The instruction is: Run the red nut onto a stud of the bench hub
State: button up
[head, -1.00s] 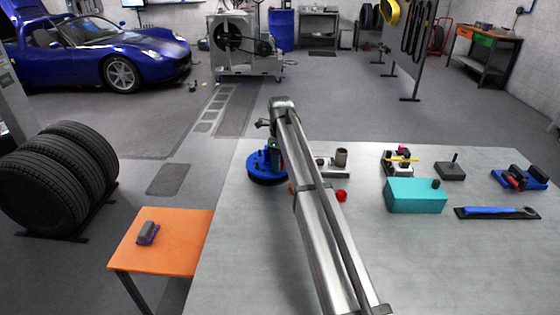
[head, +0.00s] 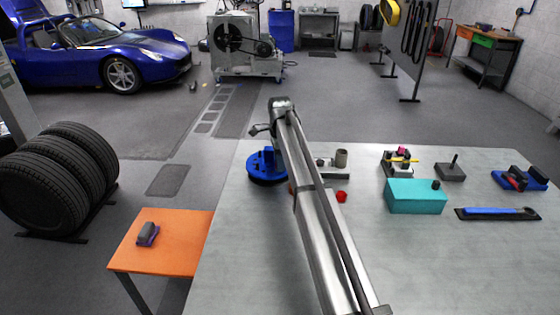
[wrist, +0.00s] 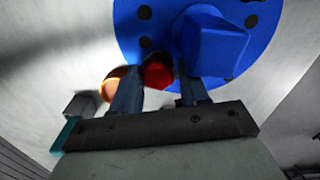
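The blue bench hub (head: 262,170) lies on the left of the grey bench, with a blocky blue boss and several dark round spots on its face; it fills the top of the wrist view (wrist: 150,22). My gripper (wrist: 163,78) has its two fingers either side of a red nut (wrist: 158,74), which overlaps the hub's near edge in that view. The fingers look closed on the nut, though a slim gap seems to show at the right finger. My arm hides the gripper in the head view. Another red piece (head: 341,196) lies on the bench right of my arm.
An orange round piece (wrist: 112,84) shows beside the left finger. A grey fixture (head: 340,160), teal box (head: 415,197), small dark stand (head: 451,172) and black-blue tray (head: 497,213) stand to the right. The bench front right is clear. An orange side table (head: 170,240) is at left.

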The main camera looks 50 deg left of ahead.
grip_shut()
jog(key=m, duration=0.4)
jog(key=shift+w+a+m, duration=0.1)
jog(key=shift+m, duration=0.2)
jog(key=m, duration=0.4)
grip_release()
jog(key=o, duration=0.8)
jog(key=shift+c, duration=0.2)
notch_tip(320, 180, up, 14)
jog(key=shift+f, duration=0.15)
